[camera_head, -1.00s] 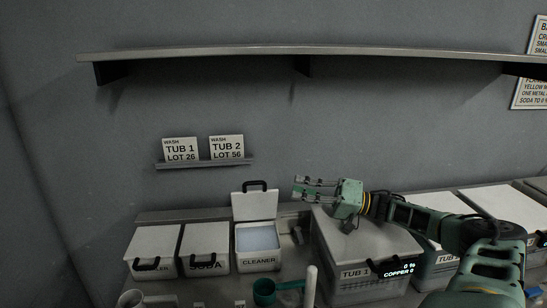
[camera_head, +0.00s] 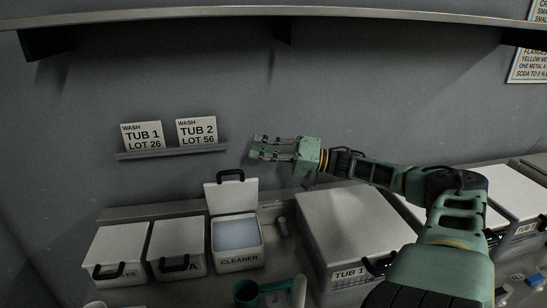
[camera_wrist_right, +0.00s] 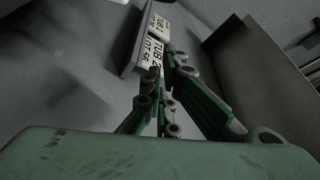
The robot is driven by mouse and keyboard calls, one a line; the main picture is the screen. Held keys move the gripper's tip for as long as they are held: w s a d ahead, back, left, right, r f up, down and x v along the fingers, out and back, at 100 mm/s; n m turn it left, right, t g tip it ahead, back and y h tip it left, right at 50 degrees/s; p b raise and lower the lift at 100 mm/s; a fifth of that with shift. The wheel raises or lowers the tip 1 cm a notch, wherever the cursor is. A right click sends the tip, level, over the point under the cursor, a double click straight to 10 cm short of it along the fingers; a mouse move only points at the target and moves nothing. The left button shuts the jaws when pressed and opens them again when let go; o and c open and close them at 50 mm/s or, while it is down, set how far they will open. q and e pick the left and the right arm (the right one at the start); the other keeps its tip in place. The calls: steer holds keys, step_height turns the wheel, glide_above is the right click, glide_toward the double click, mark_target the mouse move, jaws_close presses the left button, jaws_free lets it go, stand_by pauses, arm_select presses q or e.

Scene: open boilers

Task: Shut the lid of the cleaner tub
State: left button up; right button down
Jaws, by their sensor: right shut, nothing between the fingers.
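The cleaner tub (camera_head: 238,262) stands on the counter against the wall, with pale blue contents showing inside. Its white lid (camera_head: 231,197) stands upright at the back of the tub, with a black handle at its top edge. My right gripper (camera_head: 253,148) is shut and empty. In the head view it is up and to the right of the lid, apart from it, with its fingers pointing left. In the right wrist view the fingers (camera_wrist_right: 168,75) point toward the wall signs. My left gripper is not in view.
Two lidded tubs (camera_head: 117,250) stand left of the cleaner tub. A large lidded tub (camera_head: 352,222) marked TUB 1 is to its right. A sign ledge (camera_head: 172,149) and a long shelf (camera_head: 300,11) are on the wall. A green cup (camera_head: 246,293) is in front.

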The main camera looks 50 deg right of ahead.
arm_select(q)
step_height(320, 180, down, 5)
steer(key=b, duration=0.4)
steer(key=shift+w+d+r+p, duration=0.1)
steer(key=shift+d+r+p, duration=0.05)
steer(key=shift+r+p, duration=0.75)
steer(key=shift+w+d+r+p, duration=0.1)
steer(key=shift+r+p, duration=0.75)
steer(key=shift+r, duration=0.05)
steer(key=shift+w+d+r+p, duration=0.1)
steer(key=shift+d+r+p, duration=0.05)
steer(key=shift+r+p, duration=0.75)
arm_select(e)
steer(key=shift+w+a+f, duration=0.1)
steer(key=shift+a+f, duration=0.15)
steer(key=shift+a, duration=0.45)
steer(key=shift+w+a+f, duration=0.1)
steer(key=shift+a+f, duration=0.1)
steer(key=shift+a, duration=0.45)
steer(key=shift+w+a+f, duration=0.1)
steer(key=shift+a+f, duration=0.15)
steer(key=shift+a, duration=0.45)
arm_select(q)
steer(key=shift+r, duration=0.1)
